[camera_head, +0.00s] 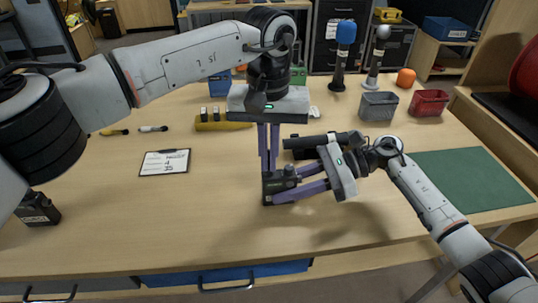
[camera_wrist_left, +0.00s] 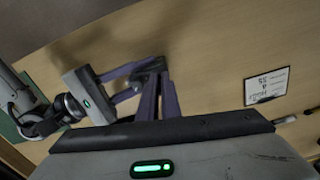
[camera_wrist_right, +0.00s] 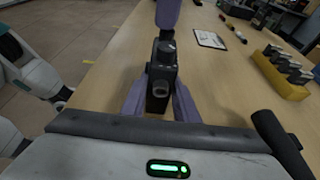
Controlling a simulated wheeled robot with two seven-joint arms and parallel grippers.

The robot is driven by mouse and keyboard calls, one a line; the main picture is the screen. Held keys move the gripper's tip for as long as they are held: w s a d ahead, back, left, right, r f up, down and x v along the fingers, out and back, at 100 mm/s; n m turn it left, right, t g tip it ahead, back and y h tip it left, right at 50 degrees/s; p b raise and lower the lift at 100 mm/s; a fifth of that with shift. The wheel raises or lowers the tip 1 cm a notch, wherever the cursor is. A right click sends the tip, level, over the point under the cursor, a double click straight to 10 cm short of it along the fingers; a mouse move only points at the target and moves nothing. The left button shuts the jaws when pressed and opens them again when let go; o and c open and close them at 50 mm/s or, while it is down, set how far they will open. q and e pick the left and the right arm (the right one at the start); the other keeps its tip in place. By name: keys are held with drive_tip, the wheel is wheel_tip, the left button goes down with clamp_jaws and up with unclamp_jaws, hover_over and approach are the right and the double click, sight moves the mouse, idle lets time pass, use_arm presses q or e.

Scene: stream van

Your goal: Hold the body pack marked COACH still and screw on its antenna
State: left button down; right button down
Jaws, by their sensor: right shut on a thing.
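My right gripper (camera_head: 282,190) is shut on the pack from the right, a finger on each side. My left gripper (camera_head: 269,170) points straight down over the pack's top, its fingers close together with a narrow gap. Its fingertips also show above the pack in the right wrist view (camera_wrist_right: 165,24). I cannot make out an antenna between them. Another dark pack (camera_head: 37,208) stands at the far left.
A black cylinder (camera_head: 310,145) lies just behind the right gripper. A clipboard (camera_head: 165,162) and a yellow battery block (camera_head: 222,125) are to the left. A grey basket (camera_head: 378,107) and red basket (camera_head: 429,103) stand back right, with a green mat (camera_head: 465,180) at right.

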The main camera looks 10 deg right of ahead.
use_arm(q)
drive_tip(key=m, duration=0.3)
drive_tip(key=m, duration=0.4)
drive_tip(key=c, duration=2)
unclamp_jaws()
drive_tip(key=shift+c, duration=0.2)
drive_tip(key=n, duration=0.3)
drive_tip(key=shift+n, duration=0.4)
